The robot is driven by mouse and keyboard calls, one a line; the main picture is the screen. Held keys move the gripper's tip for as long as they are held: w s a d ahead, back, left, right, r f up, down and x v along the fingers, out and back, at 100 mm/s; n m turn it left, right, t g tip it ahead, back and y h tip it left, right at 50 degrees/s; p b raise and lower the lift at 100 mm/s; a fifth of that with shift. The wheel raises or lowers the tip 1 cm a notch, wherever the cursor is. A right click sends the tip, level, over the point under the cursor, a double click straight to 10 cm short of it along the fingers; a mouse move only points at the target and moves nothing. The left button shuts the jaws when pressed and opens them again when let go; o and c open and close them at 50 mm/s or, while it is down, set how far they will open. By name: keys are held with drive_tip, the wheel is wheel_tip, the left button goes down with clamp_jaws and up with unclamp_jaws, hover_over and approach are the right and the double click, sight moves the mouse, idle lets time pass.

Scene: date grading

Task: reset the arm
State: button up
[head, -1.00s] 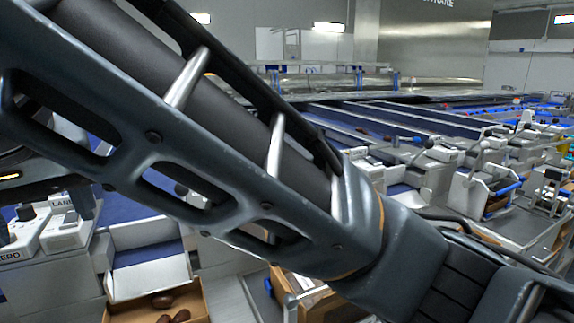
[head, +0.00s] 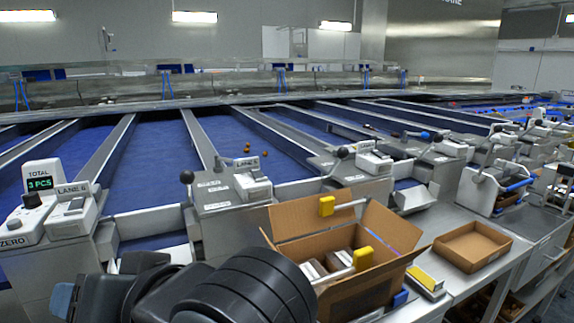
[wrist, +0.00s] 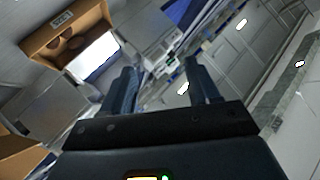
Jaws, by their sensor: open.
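My gripper (wrist: 162,75) shows in the wrist view with its two dark fingers spread apart and nothing between them. The fingers point up the picture, over grey machinery seen at a tilt. In the head view, rounded dark parts of my arm (head: 245,290) fill the bottom edge left of centre. I cannot make out the fingertips there.
An open cardboard box (head: 350,290) with packs and yellow-handled tools stands right of my arm. An empty shallow carton (head: 472,246) lies farther right. Blue sorting lanes (head: 155,165) run behind. The wrist view shows a cardboard tray (wrist: 38,43) with brown dates at upper left.

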drive_tip(key=s+d+f+m+t+h+b, duration=0.2)
drive_tip(key=s+d+f+m+t+h, duration=0.15)
drive_tip(key=d+f, duration=0.8)
drive_tip(key=s+d+f+m+t+h+b, duration=0.1)
drive_tip(key=s+d+f+m+t+h, duration=0.3)
drive_tip(key=d+f, duration=0.75)
drive_tip(key=s+d+n+t+h+b, duration=0.2)
drive_tip(key=s+d+h, duration=0.3)
drive_tip(key=s+d, duration=1.3)
drive_tip(key=shift+s+d+r+b, duration=0.35)
drive_tip(key=shift+s+r, duration=0.1)
drive_tip(key=shift+s, duration=0.7)
